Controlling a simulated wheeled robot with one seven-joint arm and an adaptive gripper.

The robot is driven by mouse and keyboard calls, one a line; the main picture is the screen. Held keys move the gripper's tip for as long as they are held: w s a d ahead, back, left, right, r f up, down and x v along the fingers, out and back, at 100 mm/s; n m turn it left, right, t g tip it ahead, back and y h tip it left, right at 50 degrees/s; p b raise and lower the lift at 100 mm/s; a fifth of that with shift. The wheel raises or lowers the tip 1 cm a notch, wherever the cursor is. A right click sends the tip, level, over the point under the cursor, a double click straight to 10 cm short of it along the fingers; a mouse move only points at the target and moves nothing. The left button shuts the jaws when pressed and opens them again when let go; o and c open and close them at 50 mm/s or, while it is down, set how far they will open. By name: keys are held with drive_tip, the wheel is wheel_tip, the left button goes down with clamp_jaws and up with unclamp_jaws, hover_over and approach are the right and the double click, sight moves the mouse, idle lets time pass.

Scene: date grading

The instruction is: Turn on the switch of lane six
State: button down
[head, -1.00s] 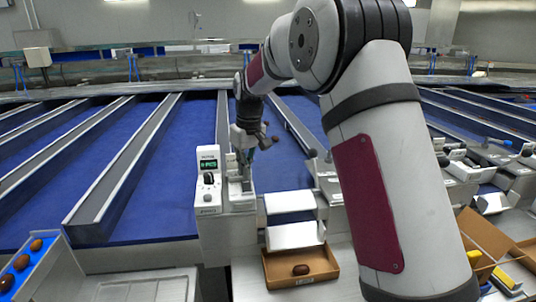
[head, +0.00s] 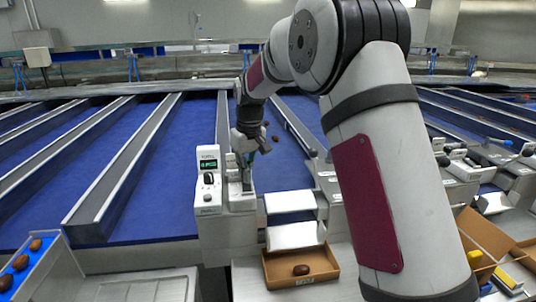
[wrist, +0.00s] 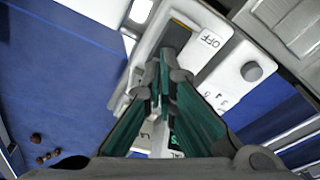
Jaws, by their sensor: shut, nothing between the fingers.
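The switch unit (head: 238,197) is a pale box on the front edge of the blue lanes. Beside it stands a control box (head: 208,180) with a small lit display and a dark knob. My gripper (head: 244,165) points down at the top of the switch unit. In the wrist view my gripper (wrist: 168,68) has its green fingers shut and empty, with the tips over the unit's slot. A dark switch part (wrist: 175,34) shows just past the tips, beside an OFF label (wrist: 210,40). I cannot tell whether the tips touch it. The lane number is not readable.
A brown carton (head: 301,279) holding a date stands below. Similar lane units (head: 482,160) stand to the right. Metal dividers (head: 125,165) separate the blue lanes. A few dates lie on the belt (wrist: 45,157).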

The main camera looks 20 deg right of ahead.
drive_tip(key=shift+f, duration=0.5)
drive_tip(key=shift+r, duration=0.1)
drive_tip(key=shift+r, duration=3.45)
